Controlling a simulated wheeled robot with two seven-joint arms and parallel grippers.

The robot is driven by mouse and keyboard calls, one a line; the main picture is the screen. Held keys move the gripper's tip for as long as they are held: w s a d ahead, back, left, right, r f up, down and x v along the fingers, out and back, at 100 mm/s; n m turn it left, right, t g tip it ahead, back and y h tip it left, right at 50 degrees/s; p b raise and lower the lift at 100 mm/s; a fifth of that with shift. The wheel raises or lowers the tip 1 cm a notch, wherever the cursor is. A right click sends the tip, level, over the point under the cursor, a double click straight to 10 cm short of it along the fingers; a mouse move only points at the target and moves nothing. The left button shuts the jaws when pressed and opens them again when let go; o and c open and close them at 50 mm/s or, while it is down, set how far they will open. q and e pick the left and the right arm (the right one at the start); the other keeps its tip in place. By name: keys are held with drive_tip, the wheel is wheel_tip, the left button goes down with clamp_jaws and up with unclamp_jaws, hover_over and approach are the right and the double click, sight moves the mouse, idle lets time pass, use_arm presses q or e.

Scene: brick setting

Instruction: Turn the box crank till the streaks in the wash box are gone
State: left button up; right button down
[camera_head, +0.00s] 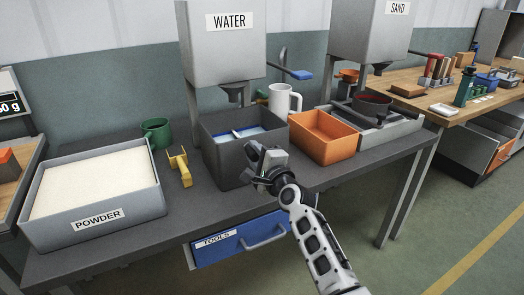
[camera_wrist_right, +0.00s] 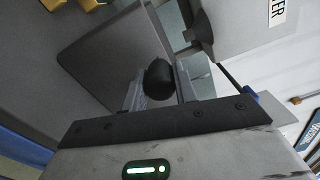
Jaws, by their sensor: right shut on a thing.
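The wash box (camera_head: 228,165) is a dark grey open box under the WATER hopper. Pale blue liquid (camera_head: 258,137) with white and blue patches shows inside it; I cannot clearly tell streaks from reflections. My right gripper (camera_head: 263,162) is at the box's front right side. It is shut on the dark rounded crank knob (camera_wrist_right: 158,80), seen between the fingers in the right wrist view. In the head view the gripper hides the crank. The box wall (camera_wrist_right: 112,58) is close beside the fingers in the wrist view. My left gripper is out of view.
The WATER hopper (camera_head: 222,45) hangs over the box. An orange bin (camera_head: 325,150) stands close to its right, a white mug (camera_head: 284,100) behind. A yellow object (camera_head: 180,168), green mug (camera_head: 156,132) and POWDER tray (camera_head: 95,222) are left. A blue TOOLS drawer (camera_head: 235,242) is below.

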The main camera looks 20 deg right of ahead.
drive_tip(key=shift+s+a+f+n+b, duration=0.2)
drive_tip(key=shift+a+f+n, duration=0.35)
drive_tip(key=shift+n, duration=0.6)
drive_tip(key=shift+s+a+f+n+b, duration=0.15)
drive_tip(key=shift+a+f+n, duration=0.35)
drive_tip(key=shift+n, duration=0.65)
drive_tip(key=shift+w, duration=0.1)
drive_tip(key=c, duration=1.1)
unclamp_jaws()
drive_tip(key=v, duration=1.6)
drive_tip(key=shift+f, duration=0.1)
